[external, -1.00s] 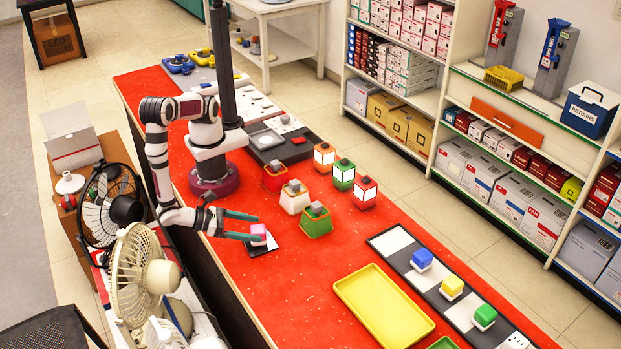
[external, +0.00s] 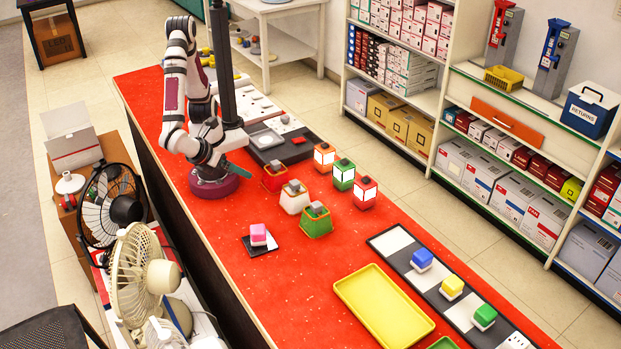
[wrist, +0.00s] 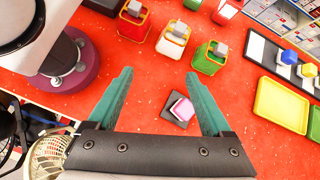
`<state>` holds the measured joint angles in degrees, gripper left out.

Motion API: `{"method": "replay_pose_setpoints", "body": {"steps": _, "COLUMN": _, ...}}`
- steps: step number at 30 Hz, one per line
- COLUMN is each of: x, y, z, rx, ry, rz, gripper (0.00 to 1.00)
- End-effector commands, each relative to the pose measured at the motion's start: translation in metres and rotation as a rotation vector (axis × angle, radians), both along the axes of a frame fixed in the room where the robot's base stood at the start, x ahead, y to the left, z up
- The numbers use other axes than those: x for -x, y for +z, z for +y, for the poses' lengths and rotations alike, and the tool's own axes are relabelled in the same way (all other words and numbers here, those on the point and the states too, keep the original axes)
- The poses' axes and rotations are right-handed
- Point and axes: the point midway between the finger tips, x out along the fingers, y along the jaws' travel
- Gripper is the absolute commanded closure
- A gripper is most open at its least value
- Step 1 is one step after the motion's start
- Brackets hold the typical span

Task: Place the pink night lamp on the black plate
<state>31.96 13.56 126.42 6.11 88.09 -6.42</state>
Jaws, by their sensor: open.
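The pink night lamp (external: 258,234), a small pink block on a white base, stands on the black plate (external: 272,247) on the red counter. In the wrist view the pink lamp (wrist: 182,108) also rests on the dark plate (wrist: 168,115), between and beyond my fingertips as seen from above. My gripper (wrist: 158,78) is open, with two green fingers spread and nothing between them. In the external view my gripper (external: 232,169) is drawn back near my base, well apart from the lamp, and only partly visible behind my arm.
Several lanterns and lamps, such as the green one (external: 316,222), stand right of my base. A yellow tray (external: 384,306) and a strip with blue, yellow and green lamps (external: 452,287) lie to the front right. Fans (external: 140,280) stand at the left edge. The counter around the plate is clear.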

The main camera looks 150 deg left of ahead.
Motion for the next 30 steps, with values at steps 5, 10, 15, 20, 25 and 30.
{"method": "replay_pose_setpoints", "body": {"steps": 5, "x": 0.071, "y": 0.032, "z": 0.044, "rx": 0.332, "ry": 0.457, "rz": -0.238, "gripper": 0.16}}
{"method": "replay_pose_setpoints", "body": {"steps": 10, "x": 0.101, "y": 0.034, "z": 0.045, "rx": 0.479, "ry": 0.649, "rz": -0.395, "gripper": 0.16}}
{"method": "replay_pose_setpoints", "body": {"steps": 15, "x": 0.104, "y": 0.034, "z": 0.044, "rx": 0.501, "ry": 0.674, "rz": -0.419, "gripper": 0.16}}
{"method": "replay_pose_setpoints", "body": {"steps": 20, "x": 0.103, "y": 0.034, "z": 0.044, "rx": 0.5, "ry": 0.672, "rz": -0.418, "gripper": 0.16}}
{"method": "replay_pose_setpoints", "body": {"steps": 25, "x": 0.103, "y": 0.034, "z": 0.044, "rx": 0.499, "ry": 0.671, "rz": -0.418, "gripper": 0.16}}
{"method": "replay_pose_setpoints", "body": {"steps": 30, "x": 0.103, "y": 0.034, "z": 0.044, "rx": 0.499, "ry": 0.671, "rz": -0.418, "gripper": 0.16}}
